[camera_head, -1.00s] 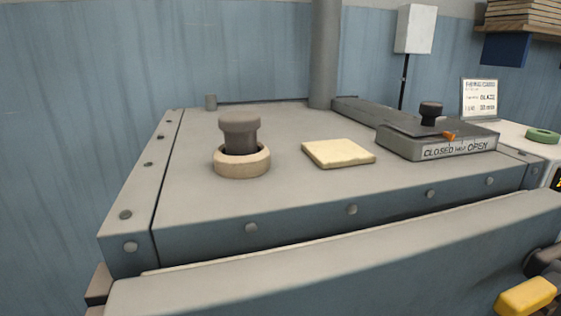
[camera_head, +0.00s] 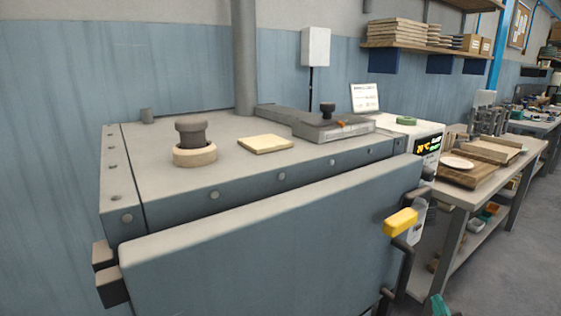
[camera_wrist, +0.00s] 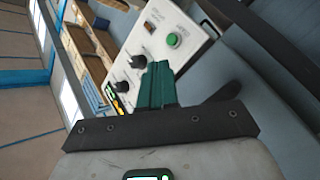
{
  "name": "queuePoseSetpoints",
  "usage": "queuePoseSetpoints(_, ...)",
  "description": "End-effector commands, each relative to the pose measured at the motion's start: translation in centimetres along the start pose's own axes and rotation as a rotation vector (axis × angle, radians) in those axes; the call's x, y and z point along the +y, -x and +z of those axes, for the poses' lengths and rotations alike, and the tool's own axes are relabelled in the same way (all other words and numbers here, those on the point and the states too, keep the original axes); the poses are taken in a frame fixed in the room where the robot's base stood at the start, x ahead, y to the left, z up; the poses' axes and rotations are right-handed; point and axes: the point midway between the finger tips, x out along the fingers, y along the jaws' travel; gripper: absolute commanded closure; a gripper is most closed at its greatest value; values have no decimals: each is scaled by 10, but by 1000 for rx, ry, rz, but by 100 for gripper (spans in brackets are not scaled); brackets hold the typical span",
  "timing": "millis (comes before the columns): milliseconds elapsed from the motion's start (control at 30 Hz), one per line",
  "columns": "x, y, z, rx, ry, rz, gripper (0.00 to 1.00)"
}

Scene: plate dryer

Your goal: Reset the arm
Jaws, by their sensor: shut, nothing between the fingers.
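My gripper (camera_wrist: 157,86) shows in the wrist view as green fingers pressed together, with nothing between them. In that view the fingers overlap the lower edge of a white control panel (camera_wrist: 184,30); I cannot tell how far apart they are. In the head view a green tip (camera_head: 440,304), which looks like my gripper, is at the bottom edge, in front of and below the dryer's yellow handle (camera_head: 401,221). Most of my arm is out of view. The blue-grey plate dryer (camera_head: 260,245) fills the middle of the head view.
On the dryer top are a dark plug in a tan ring (camera_head: 195,156), a pale square pad (camera_head: 265,144) and a damper slide (camera_head: 333,130). A grey pipe (camera_head: 244,60) rises behind. A workbench (camera_head: 485,190) with boards stands at right. Grey floor (camera_head: 510,270) is open at lower right.

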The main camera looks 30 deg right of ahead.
Motion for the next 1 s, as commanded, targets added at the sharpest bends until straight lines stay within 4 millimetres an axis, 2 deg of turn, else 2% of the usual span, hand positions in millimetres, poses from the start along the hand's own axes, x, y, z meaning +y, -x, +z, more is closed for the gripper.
queuePoseSetpoints(367, -37, 27, -18, -154, -119, -163, 100)
queuePoseSetpoints(533, -66, 59, -32, -282, -193, -303, 100)
queuePoseSetpoints(667, -92, 105, -48, -430, -250, -463, 100)
queuePoseSetpoints(800, -114, 168, -63, -608, -275, -648, 100)
queuePoseSetpoints(900, -120, 219, -74, -739, -263, -776, 100)
queuePoseSetpoints(1000, -117, 267, -82, -858, -230, -884, 100)
